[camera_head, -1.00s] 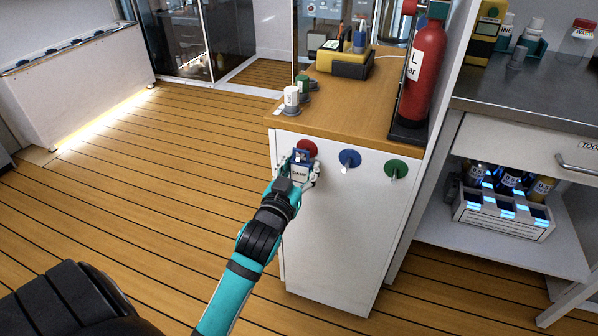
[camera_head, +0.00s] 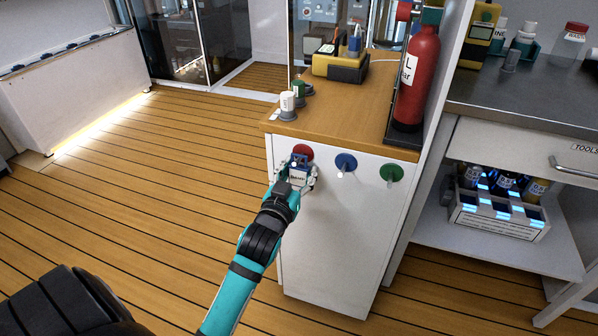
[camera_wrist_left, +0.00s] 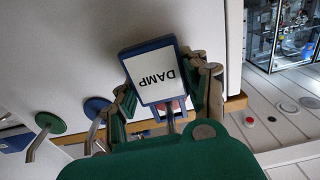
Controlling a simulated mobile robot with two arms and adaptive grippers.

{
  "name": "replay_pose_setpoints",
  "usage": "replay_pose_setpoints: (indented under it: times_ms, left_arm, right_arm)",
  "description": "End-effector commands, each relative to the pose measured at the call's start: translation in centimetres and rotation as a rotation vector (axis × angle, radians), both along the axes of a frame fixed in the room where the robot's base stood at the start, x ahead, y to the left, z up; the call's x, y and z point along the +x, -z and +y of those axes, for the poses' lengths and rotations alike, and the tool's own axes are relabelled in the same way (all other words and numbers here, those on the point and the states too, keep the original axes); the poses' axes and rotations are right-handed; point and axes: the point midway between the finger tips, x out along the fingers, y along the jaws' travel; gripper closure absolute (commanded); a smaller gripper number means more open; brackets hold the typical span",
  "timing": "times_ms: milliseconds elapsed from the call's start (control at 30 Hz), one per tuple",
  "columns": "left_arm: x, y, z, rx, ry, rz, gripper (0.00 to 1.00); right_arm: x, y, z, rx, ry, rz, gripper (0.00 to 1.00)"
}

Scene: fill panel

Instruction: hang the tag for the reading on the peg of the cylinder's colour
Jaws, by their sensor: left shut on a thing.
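My left gripper (camera_head: 299,181) is shut on a blue-edged white tag (camera_head: 298,176) at the cabinet's front, just below the red peg disc (camera_head: 303,152). The left wrist view shows the tag (camera_wrist_left: 155,75) between the fingers, reading DAMP upside down. The red disc is mostly hidden behind it; I cannot tell whether the tag's hole is around the peg. The blue peg (camera_head: 346,162) and green peg (camera_head: 391,173) are bare, to the right. The red cylinder (camera_head: 418,78) stands upright on the cabinet top, its label partly hidden. My right gripper is not in view.
The wooden cabinet top (camera_head: 340,115) carries small white and green capped items (camera_head: 287,105) and a yellow-black device (camera_head: 341,67). To the right are a metal bench (camera_head: 520,100) and a bottle crate (camera_head: 498,217). The floor at left is clear.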

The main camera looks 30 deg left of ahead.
Motion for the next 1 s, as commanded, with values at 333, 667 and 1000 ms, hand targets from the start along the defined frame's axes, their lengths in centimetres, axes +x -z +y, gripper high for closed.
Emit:
replay_pose_setpoints:
  times_ms: [333,667,1000]
  left_arm:
    - [0.0,0.0,0.0,0.000,0.000,0.000,0.48]
    - [0.0,0.0,0.0,0.000,0.000,0.000,0.28]
    - [-2.9,0.1,-0.7,-0.002,0.000,0.003,0.28]
  right_arm:
    - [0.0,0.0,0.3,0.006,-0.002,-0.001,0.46]
    - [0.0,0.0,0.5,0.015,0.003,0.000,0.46]
    - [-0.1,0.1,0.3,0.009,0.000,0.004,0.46]
